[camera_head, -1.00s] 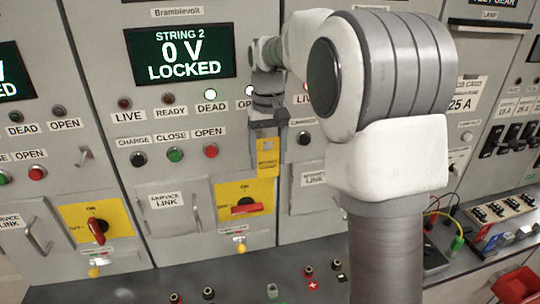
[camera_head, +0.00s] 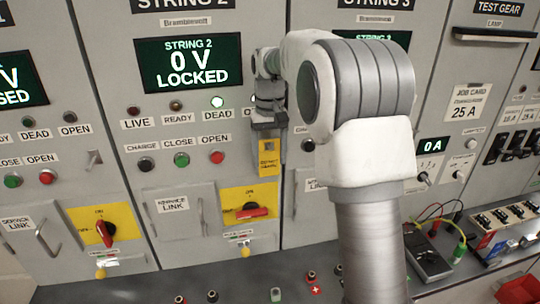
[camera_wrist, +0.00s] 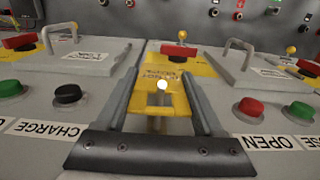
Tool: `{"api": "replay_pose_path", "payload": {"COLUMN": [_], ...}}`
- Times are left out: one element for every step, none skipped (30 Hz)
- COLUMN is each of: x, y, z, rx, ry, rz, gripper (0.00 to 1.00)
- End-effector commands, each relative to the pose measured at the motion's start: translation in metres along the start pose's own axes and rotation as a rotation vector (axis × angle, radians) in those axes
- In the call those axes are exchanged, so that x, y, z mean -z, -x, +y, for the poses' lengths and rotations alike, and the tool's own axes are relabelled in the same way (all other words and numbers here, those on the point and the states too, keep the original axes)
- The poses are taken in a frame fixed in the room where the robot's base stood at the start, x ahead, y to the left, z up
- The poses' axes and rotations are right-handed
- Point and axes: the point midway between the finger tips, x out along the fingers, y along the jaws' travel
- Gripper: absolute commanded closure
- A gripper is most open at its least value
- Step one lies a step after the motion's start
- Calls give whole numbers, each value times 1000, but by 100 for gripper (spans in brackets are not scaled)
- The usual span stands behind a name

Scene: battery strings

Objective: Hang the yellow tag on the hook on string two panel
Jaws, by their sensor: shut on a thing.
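The yellow tag (camera_head: 269,158) hangs from my gripper (camera_head: 268,135) in front of the right side of the string two panel (camera_head: 178,125). My gripper is shut on the tag's upper part. In the wrist view the tag (camera_wrist: 158,103) lies between the two fingers of my gripper (camera_wrist: 161,85), with a window-like opening near the grip. A small bright round spot shows at the tag's middle; I cannot tell what it is. The string two hook is not clearly visible; my gripper and tag cover that part of the panel. I cannot tell whether the tag touches the panel.
String two's display (camera_head: 188,63) reads 0 V LOCKED. Below the tag is a red rotary switch (camera_head: 252,211) on a yellow plate. A bare hook (camera_head: 94,159) is on the panel to the left. A meter (camera_head: 428,254) and leads lie on the bench at right.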

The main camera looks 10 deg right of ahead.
Motion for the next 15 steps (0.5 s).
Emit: {"api": "replay_pose_path", "payload": {"x": [2, 2, 2, 2, 2, 2, 3, 3, 3, 3, 3, 3, 3, 3, 3], "y": [1, 1, 1, 1, 1, 1, 1, 1, 1, 1, 1, 1, 1, 1, 2], "z": [0, 0, 0, 0, 0, 0, 0, 0, 0, 0, 0, 0, 0, 0, 0], "rx": [0, 0, 0, 0, 0, 0, 0, 0, 0, 0, 0, 0, 0, 0, 0], "ry": [0, 0, 0, 0, 0, 0, 0, 0, 0, 0, 0, 0, 0, 0, 0], "rz": [7, 7, 8, 8, 8, 9, 9, 9, 10, 10, 10, 11, 11, 11, 11], "gripper": [83, 83, 83, 83, 83, 83, 83, 83, 83, 83, 83, 83, 83, 83, 29]}}
